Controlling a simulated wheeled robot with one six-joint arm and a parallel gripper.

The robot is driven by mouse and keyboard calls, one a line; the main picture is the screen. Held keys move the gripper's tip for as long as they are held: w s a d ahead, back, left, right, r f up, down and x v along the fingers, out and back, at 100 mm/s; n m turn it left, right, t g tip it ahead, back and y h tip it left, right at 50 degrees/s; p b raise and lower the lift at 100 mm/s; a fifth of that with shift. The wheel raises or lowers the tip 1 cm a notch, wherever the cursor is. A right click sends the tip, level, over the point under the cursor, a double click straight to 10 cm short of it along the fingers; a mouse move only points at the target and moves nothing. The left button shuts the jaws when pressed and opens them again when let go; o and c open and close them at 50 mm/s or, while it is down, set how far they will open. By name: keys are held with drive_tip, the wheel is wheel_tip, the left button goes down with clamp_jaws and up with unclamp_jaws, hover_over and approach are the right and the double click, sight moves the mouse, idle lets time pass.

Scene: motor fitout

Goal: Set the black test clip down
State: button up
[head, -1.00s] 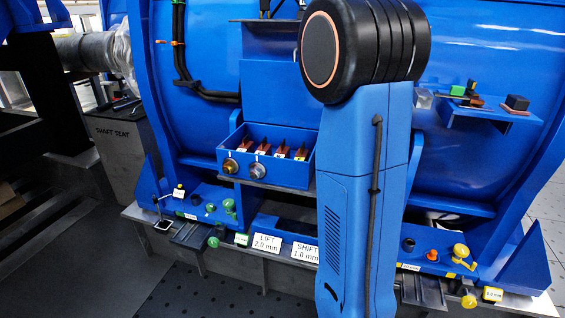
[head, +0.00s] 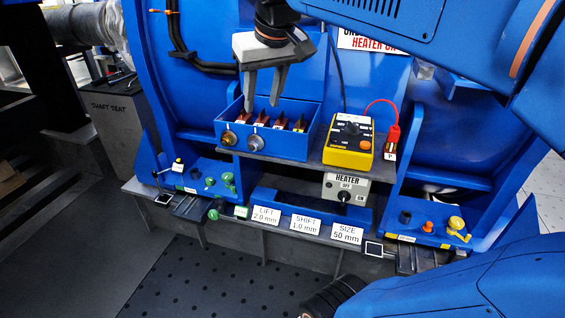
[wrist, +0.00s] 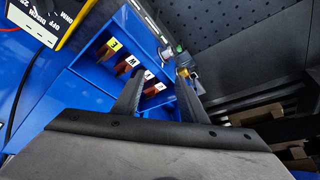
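I cannot make out the black test clip in either view. A dark lead (head: 341,86) rises from the yellow meter (head: 348,141) and passes out of sight behind my arm. A red clip with a red lead (head: 394,133) sits on the terminal marked P. My gripper (head: 261,107) points down over the left part of the blue terminal box (head: 285,145). Its two grey fingers are apart, with nothing visible held between them. In the wrist view the fingers (wrist: 162,82) are also apart, over the box's brown labelled terminals (wrist: 124,66).
The grey heater switch box (head: 345,188) stands below the meter. LIFT, SHIFT and SIZE cards (head: 306,225) line the front edge. Green knobs (head: 229,178) are at left and a yellow knob (head: 457,224) at right. My arm crosses the upper right.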

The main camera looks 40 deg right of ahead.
drive_tip(key=s+a+f, duration=0.1)
drive_tip(key=s+f, duration=0.3)
drive_tip(key=f, duration=0.3)
drive_tip(key=s+a+f+n, duration=0.1)
drive_tip(key=s+f, duration=0.2)
drive_tip(key=f, duration=0.4)
drive_tip(key=s+a+f, duration=0.1)
drive_tip(key=s+f, duration=0.3)
drive_tip(key=f, duration=0.3)
drive_tip(key=shift+s+f+y, duration=0.3)
drive_tip(key=shift+f+y, duration=0.1)
